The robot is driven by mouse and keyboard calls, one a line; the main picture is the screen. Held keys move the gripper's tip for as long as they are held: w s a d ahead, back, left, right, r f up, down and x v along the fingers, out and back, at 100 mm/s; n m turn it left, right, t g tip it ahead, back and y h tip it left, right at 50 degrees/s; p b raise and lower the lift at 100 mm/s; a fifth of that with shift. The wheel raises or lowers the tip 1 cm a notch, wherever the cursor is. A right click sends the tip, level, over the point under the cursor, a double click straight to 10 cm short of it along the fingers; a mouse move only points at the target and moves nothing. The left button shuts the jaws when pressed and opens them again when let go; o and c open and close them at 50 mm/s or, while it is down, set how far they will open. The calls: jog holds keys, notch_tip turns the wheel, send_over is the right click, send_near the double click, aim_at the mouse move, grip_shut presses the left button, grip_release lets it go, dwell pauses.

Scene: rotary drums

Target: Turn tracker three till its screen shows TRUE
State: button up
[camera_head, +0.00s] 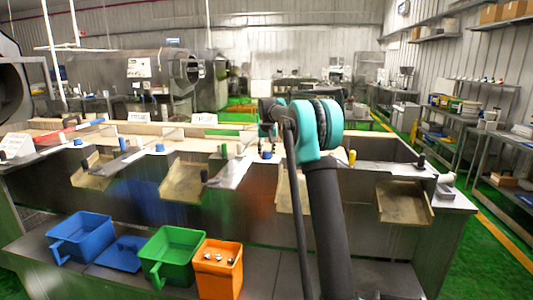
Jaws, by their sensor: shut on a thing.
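Tracker three and its screen cannot be made out; no readable TRUE or other screen text shows. A long steel bench carries several small coloured knobs along its top, among them a blue one (160,147), another blue one (267,155) and a black one (421,160). My arm rises from the bottom centre to a teal joint near the bench's far side. My gripper does not show; the arm's end is hidden behind that joint or too small to tell. What it may touch cannot be seen.
A blue bin (82,237), a green bin (172,254) and an orange bin (219,269) stand on the lower front ledge. Metal chutes (404,202) slope from the bench front. Shelves (470,120) line the right wall.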

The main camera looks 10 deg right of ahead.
jog(key=o, duration=1.2)
jog(key=shift+c, duration=0.2)
jog(key=v, duration=1.2)
jog(key=s+d+f, duration=0.1)
jog(key=s+f, duration=0.9)
jog(key=s, duration=0.7)
jog(key=s+d+f, duration=0.2)
jog(key=s+f, duration=0.9)
jog(key=s, duration=0.6)
jog(key=s+d+f, duration=0.1)
jog(key=s+f, duration=1)
jog(key=s, duration=0.6)
jog(key=shift+d+n, duration=0.2)
jog(key=shift+n, duration=0.2)
